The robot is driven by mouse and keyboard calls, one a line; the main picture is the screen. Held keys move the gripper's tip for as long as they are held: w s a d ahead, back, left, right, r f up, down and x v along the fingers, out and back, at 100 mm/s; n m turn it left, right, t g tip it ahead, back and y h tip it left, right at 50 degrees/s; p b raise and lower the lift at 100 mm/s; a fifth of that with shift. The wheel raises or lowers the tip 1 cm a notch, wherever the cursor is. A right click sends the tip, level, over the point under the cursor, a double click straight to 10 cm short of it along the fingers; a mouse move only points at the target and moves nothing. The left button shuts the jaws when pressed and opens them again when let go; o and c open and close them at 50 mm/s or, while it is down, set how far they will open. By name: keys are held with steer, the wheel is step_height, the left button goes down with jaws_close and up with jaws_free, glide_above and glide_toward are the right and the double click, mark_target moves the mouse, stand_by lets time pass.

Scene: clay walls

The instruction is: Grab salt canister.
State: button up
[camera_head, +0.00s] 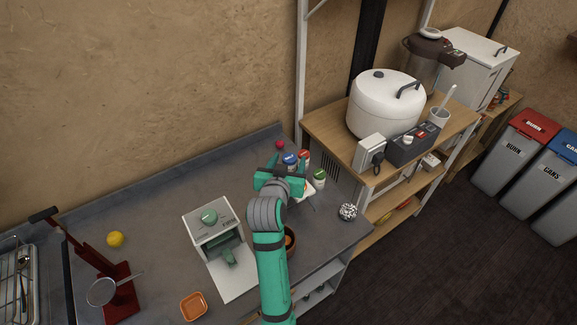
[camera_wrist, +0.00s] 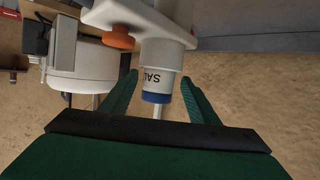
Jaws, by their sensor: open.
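The salt canister (camera_wrist: 155,72) is white with a blue end and a dark label whose letters appear upside down in the wrist view. It lies in line between the two fingers of my gripper (camera_wrist: 160,88), with a gap showing near each finger. In the head view, my gripper (camera_head: 282,172) is over the worktop, right at a small group of canisters. A blue cap (camera_head: 290,158) shows just beyond it, most likely the salt's. My gripper is open, and its body hides the lower part of the group.
A red-capped container (camera_head: 304,154) and a green-capped one (camera_head: 320,175) stand close by. A grey-white machine (camera_head: 215,220) stands left of my arm. A wooden shelf (camera_head: 330,122) is to the right.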

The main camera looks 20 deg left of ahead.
mark_target(292, 155)
steer(key=shift+x, duration=1.9)
steer(key=shift+d, duration=0.2)
steer(key=c, duration=1.2)
steer(key=shift+o, duration=0.2)
steer(key=shift+r, duration=0.15)
